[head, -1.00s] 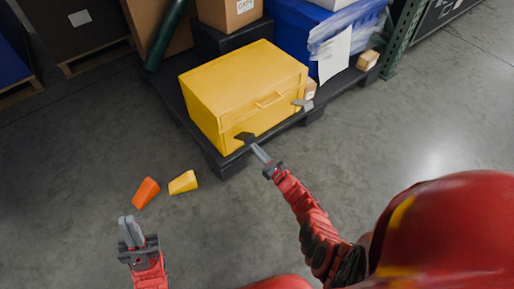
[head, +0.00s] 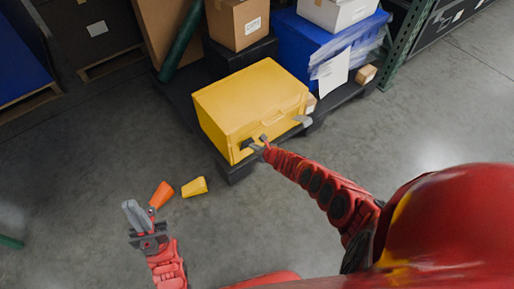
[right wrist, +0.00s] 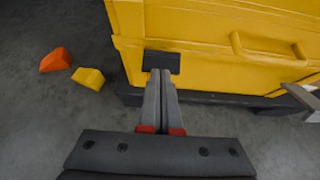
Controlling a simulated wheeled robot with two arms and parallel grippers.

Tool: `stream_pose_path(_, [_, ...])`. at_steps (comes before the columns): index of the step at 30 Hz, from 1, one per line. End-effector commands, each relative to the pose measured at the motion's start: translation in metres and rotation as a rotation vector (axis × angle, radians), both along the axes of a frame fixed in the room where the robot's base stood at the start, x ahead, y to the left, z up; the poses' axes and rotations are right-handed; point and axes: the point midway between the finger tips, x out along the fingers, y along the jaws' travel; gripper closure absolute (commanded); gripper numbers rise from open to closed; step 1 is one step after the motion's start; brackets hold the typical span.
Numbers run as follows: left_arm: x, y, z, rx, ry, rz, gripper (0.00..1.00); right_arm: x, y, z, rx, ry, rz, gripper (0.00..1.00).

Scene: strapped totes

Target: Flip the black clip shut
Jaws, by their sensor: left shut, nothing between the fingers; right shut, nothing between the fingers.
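A yellow tote (head: 250,98) with a closed lid sits on a black pallet. The black clip (head: 246,143) is at the left of its front face. In the right wrist view the clip (right wrist: 161,61) is a dark plate just below the lid seam; I cannot tell if it lies flat. My right gripper (head: 257,147) is shut and empty, its fingertips (right wrist: 161,73) at the clip's lower edge, seemingly touching it. My left gripper (head: 133,212) is shut and empty, low at left.
An orange wedge (head: 161,194) and a yellow wedge (head: 194,187) lie on the floor left of the pallet (head: 240,172). A cardboard box (head: 238,22) and a blue wrapped tote (head: 312,45) stand behind. Floor in front is clear.

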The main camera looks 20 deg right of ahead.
Motion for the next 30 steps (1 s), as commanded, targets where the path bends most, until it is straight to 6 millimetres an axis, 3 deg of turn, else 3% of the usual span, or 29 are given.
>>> stream_pose_path(3, [0.000, 0.000, 0.003, 0.000, 0.001, 0.000, 1.00, 0.008, 0.004, 0.007, -0.030, 0.065, 0.007, 1.00])
stream_pose_path(11, [0.000, 0.000, 0.003, 0.000, 0.000, 0.000, 1.00, 0.006, 0.002, 0.003, -0.021, 0.065, -0.002, 1.00])
stream_pose_path(22, [0.000, 0.000, 0.019, 0.000, 0.000, 0.000, 1.00, 0.006, 0.002, 0.019, -0.021, 0.064, -0.001, 1.00])
stream_pose_path(30, [0.000, 0.000, 0.019, 0.000, 0.000, 0.000, 1.00, 0.006, 0.002, 0.019, -0.020, 0.064, -0.001, 1.00])
